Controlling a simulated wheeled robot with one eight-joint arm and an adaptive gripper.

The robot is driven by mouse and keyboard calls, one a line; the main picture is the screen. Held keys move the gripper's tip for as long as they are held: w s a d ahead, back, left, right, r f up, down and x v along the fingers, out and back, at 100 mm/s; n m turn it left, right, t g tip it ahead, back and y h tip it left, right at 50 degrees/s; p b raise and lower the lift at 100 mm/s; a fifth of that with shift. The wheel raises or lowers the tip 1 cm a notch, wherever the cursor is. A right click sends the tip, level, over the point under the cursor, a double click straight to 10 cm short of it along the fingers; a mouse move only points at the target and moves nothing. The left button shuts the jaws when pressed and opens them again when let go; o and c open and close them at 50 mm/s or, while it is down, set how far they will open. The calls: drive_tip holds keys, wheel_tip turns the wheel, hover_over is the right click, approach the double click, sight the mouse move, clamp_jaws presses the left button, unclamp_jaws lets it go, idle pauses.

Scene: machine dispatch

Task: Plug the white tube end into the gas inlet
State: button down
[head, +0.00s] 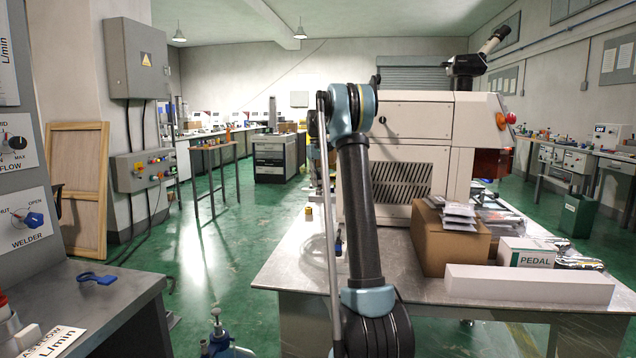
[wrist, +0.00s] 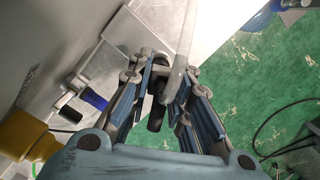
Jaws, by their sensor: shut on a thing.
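In the wrist view my gripper (wrist: 167,78) has its blue-padded fingers closed around a pale, translucent tube (wrist: 184,45), which runs up from between them out of the top of the picture. A dark round part (wrist: 157,112) also shows between the fingers; I cannot tell if it belongs to the tube end. The beige machine (head: 412,150) stands on the metal table in the head view. My arm hides my gripper there and part of the machine's left side. I cannot make out the gas inlet for certain. A blue-and-black fitting (wrist: 93,98) shows left of the fingers in the wrist view.
A cardboard box (head: 452,240), a white PEDAL box (head: 526,254) and a long white block (head: 528,284) stand on the metal table (head: 290,268). A clear coil (head: 318,250) lies at its left. A grey flow panel (head: 22,165) is at far left. Green floor lies open between.

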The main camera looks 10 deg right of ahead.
drive_tip(key=shift+f, duration=0.85)
idle(0.8)
drive_tip(key=c, duration=1.4)
unclamp_jaws()
drive_tip(key=shift+o, duration=0.2)
drive_tip(key=o, duration=0.4)
drive_tip(key=shift+r, duration=3.05)
